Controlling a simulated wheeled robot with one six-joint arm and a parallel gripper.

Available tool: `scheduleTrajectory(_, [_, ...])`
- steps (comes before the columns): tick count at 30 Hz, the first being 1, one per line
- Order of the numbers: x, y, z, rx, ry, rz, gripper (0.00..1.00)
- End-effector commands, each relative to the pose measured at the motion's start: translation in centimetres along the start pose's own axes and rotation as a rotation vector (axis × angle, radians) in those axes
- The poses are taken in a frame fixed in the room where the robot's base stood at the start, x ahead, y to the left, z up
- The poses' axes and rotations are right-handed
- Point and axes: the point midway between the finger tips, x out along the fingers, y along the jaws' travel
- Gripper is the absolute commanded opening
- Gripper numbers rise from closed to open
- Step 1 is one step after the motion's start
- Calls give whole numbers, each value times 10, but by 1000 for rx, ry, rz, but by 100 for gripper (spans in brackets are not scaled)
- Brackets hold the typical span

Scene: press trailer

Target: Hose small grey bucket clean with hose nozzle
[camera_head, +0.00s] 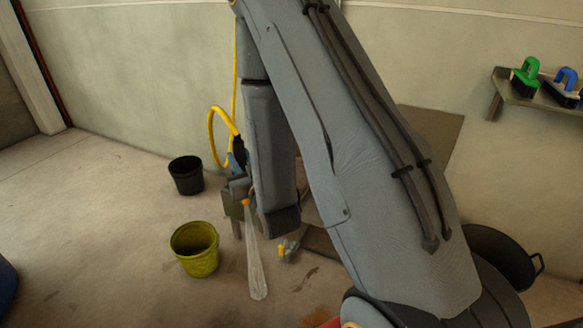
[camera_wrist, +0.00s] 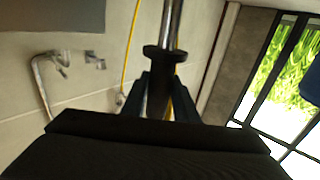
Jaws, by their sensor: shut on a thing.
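My gripper (camera_wrist: 162,90) is shut on the hose nozzle (camera_wrist: 168,40), which has a dark body and a shiny metal tube. In the head view, the nozzle's orange tip (camera_head: 245,202) points down and a pale water jet (camera_head: 255,262) runs from it to the floor. The jet lands to the right of the yellow-green bucket, apart from it. A yellow hose (camera_head: 212,135) loops up behind my gripper. A dark, nearly black bucket (camera_head: 186,176) stands on the floor to the left. I cannot pick out a clearly grey small bucket; my arm hides part of the floor.
A yellow-green bucket (camera_head: 196,250) stands nearer than the dark one. A small grey thing with yellow parts (camera_head: 288,248) is right of the jet. A black tub (camera_head: 500,256) is at right. A wall shelf (camera_head: 505,92) holds brushes. A wall tap (camera_wrist: 65,65) shows in the wrist view.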

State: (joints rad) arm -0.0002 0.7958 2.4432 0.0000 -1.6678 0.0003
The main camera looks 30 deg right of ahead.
Motion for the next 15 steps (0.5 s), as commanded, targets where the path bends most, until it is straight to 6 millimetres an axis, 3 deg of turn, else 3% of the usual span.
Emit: scheduleTrajectory(15, [2, 3, -1, 0, 2, 2, 4])
